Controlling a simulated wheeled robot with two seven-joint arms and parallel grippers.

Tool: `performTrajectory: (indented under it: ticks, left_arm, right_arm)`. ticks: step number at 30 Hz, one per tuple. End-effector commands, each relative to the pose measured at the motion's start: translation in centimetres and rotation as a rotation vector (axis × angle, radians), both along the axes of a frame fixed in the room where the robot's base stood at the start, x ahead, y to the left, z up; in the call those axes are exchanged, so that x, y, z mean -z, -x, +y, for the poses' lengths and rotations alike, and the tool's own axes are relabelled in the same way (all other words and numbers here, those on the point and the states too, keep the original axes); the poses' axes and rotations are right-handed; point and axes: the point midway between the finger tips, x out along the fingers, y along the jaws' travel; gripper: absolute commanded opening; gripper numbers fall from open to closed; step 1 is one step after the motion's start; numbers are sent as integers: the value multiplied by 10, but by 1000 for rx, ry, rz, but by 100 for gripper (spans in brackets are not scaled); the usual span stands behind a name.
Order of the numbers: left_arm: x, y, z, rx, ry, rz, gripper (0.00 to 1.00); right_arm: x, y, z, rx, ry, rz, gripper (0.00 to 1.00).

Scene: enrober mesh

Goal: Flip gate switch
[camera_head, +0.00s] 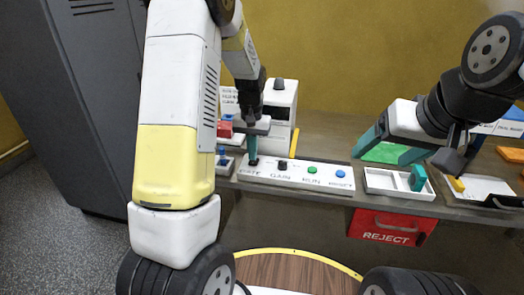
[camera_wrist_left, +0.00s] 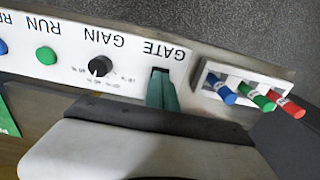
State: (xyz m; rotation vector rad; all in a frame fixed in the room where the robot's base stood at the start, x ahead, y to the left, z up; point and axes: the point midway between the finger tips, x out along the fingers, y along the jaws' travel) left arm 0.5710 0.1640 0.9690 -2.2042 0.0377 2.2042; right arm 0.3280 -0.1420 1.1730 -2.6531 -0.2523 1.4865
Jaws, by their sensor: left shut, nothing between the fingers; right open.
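The white control panel (camera_head: 300,175) lies along the bench's front edge, with labels GATE, GAIN, RUN and RESET. My right gripper (camera_head: 388,166) is open and empty over the bench's right part.
Beside the switch are the black gain knob (camera_wrist_left: 100,66), green run button (camera_head: 312,170) and blue button (camera_head: 340,173). A holder with blue, green and red pegs (camera_wrist_left: 258,99) adjoins the panel. A red REJECT bin (camera_head: 388,226) hangs below the bench. A grey cabinet (camera_head: 95,100) stands left.

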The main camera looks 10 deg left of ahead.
Motion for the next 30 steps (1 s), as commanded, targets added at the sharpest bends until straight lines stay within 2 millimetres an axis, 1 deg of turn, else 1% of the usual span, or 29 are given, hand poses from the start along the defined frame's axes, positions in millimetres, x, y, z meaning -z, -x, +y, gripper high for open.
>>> performTrajectory:
  ticks: [30]
  left_arm:
    - [13, 0, 0, 0, 0, 1, 0]
  right_arm:
    - [0, 0, 0, 0, 0, 0, 76]
